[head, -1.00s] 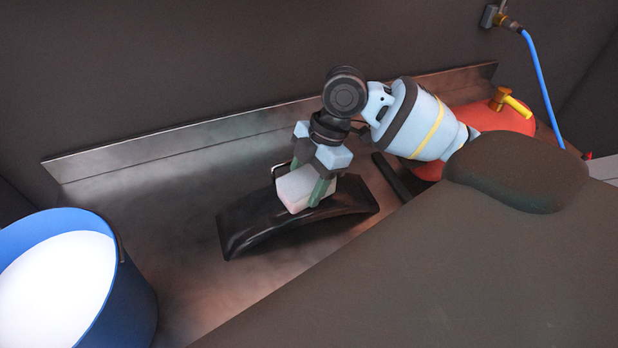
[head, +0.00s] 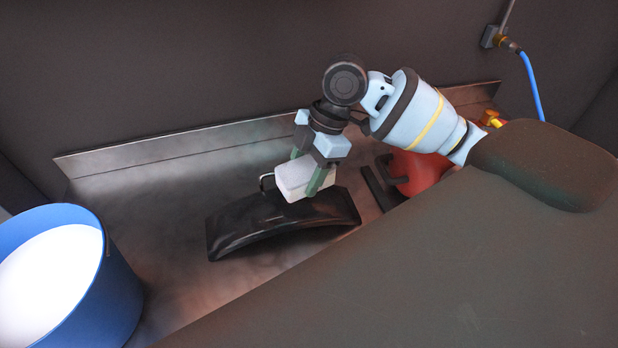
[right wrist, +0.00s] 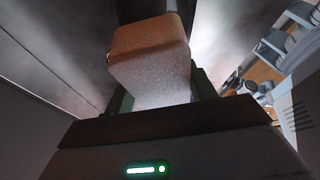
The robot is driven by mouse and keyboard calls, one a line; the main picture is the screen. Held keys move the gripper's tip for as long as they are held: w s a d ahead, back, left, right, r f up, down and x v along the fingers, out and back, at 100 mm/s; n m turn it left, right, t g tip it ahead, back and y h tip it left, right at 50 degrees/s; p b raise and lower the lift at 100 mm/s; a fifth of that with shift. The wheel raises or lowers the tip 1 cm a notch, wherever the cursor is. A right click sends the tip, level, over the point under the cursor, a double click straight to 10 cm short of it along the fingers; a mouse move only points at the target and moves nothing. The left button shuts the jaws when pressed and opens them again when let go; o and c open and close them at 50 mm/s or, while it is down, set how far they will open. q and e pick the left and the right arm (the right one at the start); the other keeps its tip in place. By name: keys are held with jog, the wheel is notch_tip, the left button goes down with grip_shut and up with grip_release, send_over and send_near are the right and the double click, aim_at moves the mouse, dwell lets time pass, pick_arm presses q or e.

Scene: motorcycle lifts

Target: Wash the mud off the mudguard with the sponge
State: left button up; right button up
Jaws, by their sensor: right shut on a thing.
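A black, curved mudguard (head: 250,226) lies arched on the grey metal bench in the head view. Its visible surface is dark and I can make out no clear mud patch. My right gripper (head: 308,178) is shut on a pale block-shaped sponge (head: 297,184), over the right half of the mudguard. The sponge hides part of the mudguard, and I cannot tell whether they touch. In the right wrist view the sponge (right wrist: 150,62) sits between the green fingers, its far end brownish. My left gripper is not in view.
A blue bucket (head: 118,300) with white contents stands at the left. The metal bench (head: 165,215) is clear between it and the mudguard. A low metal lip (head: 170,150) runs along the back. A red object (head: 422,172) and blue hose (head: 532,85) are at the right.

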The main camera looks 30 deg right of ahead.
aim_at(301, 169)
jog(key=shift+s+r, duration=0.1)
jog(key=shift+r, duration=1.5)
jog(key=shift+f, duration=0.1)
